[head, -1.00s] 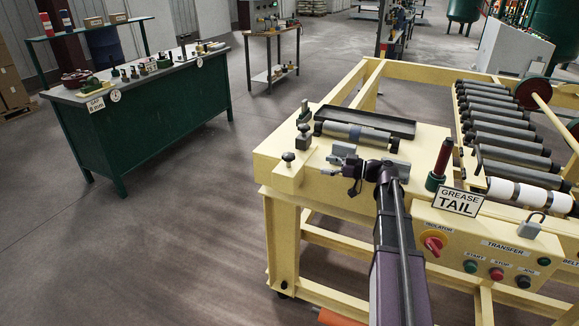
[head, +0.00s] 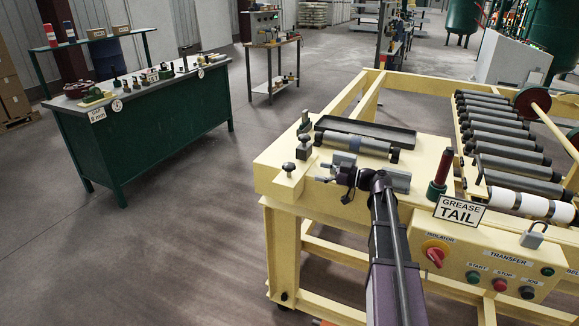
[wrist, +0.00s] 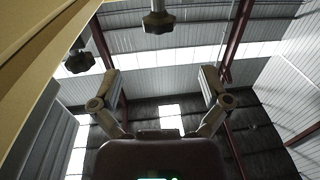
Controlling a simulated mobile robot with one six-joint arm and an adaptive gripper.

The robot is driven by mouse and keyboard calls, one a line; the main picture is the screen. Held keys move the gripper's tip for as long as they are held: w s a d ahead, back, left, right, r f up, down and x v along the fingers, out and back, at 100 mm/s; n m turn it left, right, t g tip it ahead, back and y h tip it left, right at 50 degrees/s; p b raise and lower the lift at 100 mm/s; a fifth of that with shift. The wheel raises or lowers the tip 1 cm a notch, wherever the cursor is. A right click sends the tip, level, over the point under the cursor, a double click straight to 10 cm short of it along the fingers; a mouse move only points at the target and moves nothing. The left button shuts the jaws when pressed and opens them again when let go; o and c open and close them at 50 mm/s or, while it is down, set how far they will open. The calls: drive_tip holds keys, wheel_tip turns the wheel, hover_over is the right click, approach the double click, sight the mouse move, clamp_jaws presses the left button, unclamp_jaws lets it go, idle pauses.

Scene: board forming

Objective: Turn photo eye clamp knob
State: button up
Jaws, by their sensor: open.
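Two dark clamp knobs stand at the left end of the cream frame's top: a front knob (head: 289,167) on a raised cream block and a rear knob (head: 304,147) on a dark block. I cannot tell which one the task names. My gripper (head: 331,168) is open and empty, to the right of the front knob and apart from it. In the wrist view my gripper (wrist: 160,84) shows two spread fingers. One lobed knob (wrist: 158,21) appears beyond the fingertips, in line with the gap. Another knob (wrist: 79,61) is to the left, outside the fingers.
A grey cylinder (head: 355,143) and a black tray (head: 367,132) lie behind my gripper. A green bench (head: 150,140) stands apart at left.

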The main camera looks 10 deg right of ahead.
sight(289, 164)
drive_tip(key=x, duration=1)
drive_tip(key=shift+w+a, duration=0.2)
drive_tip(key=shift+a, duration=0.1)
drive_tip(key=c, duration=1.1)
drive_tip(key=shift+d, duration=0.1)
drive_tip(key=shift+c, duration=0.2)
